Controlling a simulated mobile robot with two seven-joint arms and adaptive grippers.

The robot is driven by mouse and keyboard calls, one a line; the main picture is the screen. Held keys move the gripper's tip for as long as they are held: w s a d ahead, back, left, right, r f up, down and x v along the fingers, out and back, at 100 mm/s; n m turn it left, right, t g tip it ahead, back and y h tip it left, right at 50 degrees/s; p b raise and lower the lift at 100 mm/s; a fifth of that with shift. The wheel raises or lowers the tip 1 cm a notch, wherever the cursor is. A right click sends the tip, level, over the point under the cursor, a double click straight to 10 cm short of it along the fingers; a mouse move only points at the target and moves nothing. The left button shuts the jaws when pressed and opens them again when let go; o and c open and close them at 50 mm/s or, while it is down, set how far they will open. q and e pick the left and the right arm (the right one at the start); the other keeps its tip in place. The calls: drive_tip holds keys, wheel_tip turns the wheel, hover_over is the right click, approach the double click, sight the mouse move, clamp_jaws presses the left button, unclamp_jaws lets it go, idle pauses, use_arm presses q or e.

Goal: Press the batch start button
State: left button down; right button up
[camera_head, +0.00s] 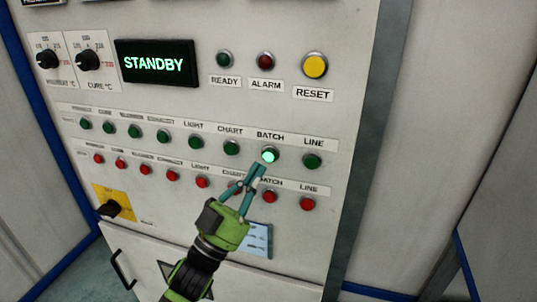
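The green batch start button (269,156) sits under the upper BATCH label on the control panel and glows brighter than the other green buttons in its row. My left gripper (259,171) comes up from below, with its teal fingers drawn together at the tips and nothing seen between them. The fingertips are just below the lit button in the picture; I cannot tell whether they touch it. The red button (269,196) under the lower BATCH label is beside the fingers. My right gripper is not in view.
The display (155,63) reads STANDBY. Green LINE (312,160) and CHART (232,148) buttons flank the batch button closely. A yellow RESET button (314,65) is above. A yellow-plated switch (112,205) and a cabinet handle (123,269) are lower left.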

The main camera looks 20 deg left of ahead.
use_arm(q)
drive_tip(key=shift+s, duration=1.4)
